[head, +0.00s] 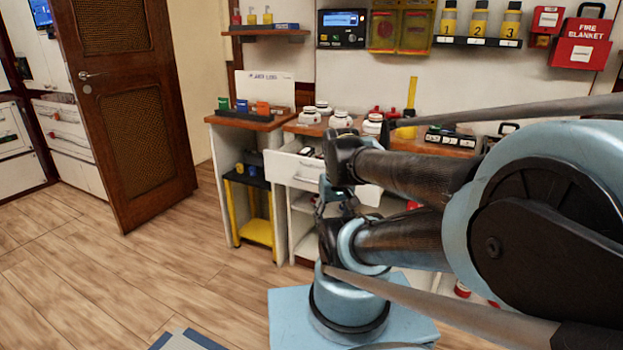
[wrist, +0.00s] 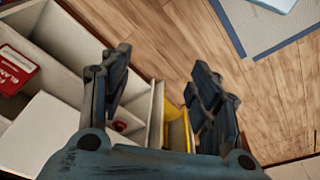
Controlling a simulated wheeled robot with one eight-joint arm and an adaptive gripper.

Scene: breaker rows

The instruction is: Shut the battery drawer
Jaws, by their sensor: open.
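A white drawer (head: 291,167) stands pulled out of the counter under the wooden top in the head view. Small dark items show inside it. I cannot read its label, and my arm covers its right part. My gripper (head: 335,200) is low in front of the drawer, largely hidden behind my own arm links. In the wrist view my gripper (wrist: 152,85) has its two dark fingers wide apart with nothing between them. White cabinet walls and open compartments lie left of the fingers there; I cannot tell which of them belongs to the drawer.
A yellow-framed stand (head: 256,231) is left of the drawer. Jars (head: 341,119) and a yellow upright strip (head: 411,93) stand on the counter. A brown door (head: 126,110) stands open at left. A red box (wrist: 16,70) shows in the wrist view.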

